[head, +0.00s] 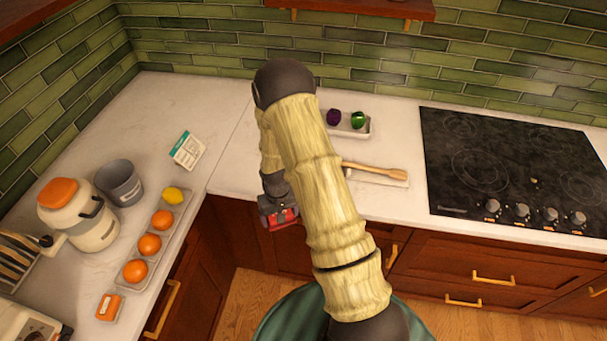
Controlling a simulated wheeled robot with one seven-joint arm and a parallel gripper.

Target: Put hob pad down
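My gripper (279,215) hangs near the counter's front edge, left of the wooden spoon. It is small and dark in the head view, partly behind my arm. A red piece (284,218) shows at its end; I cannot tell whether this is the hob pad held in the fingers or part of the gripper. Whether the fingers are open or shut is unclear.
The black hob (480,160) is at right. A wooden spoon (375,171) and a tray (357,133) with purple and green items lie behind my arm. At left are a grey bucket (119,184), an orange-lidded jug (80,215) and a fruit tray (178,216).

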